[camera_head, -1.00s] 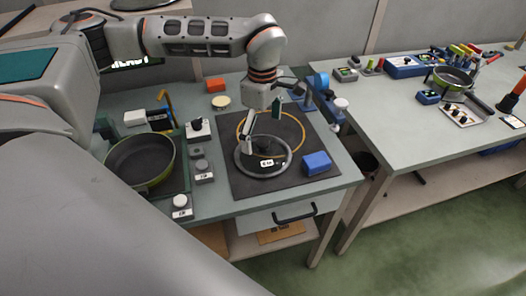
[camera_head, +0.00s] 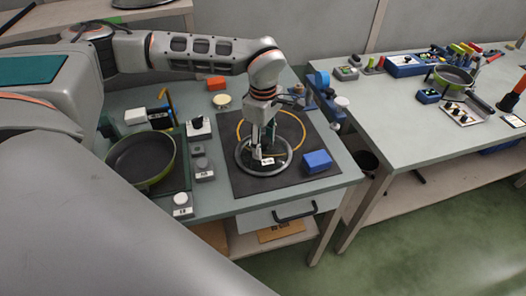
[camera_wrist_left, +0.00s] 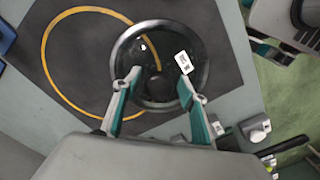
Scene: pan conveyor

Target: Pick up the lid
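The lid (camera_head: 287,165) is a round glass disc with a grey rim and a small white label, lying on the dark mat (camera_head: 240,185). It also shows in the left wrist view (camera_wrist_left: 150,35), with its dark knob (camera_wrist_left: 158,88) near the lower part of the disc. My left gripper (camera_head: 262,152) points down over the lid, close above it. In the wrist view its two teal fingers (camera_wrist_left: 160,92) stand apart, one on each side of the knob, with a gap to it. Contact with the lid cannot be told. My right gripper is not in view.
A blue block (camera_head: 317,161) lies on the mat right of the lid. A dark pan (camera_head: 140,160) stands at left beside several small devices. A yellow ring (camera_head: 241,124) marks the mat behind the lid. A second table (camera_head: 390,120) with tools stands at right.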

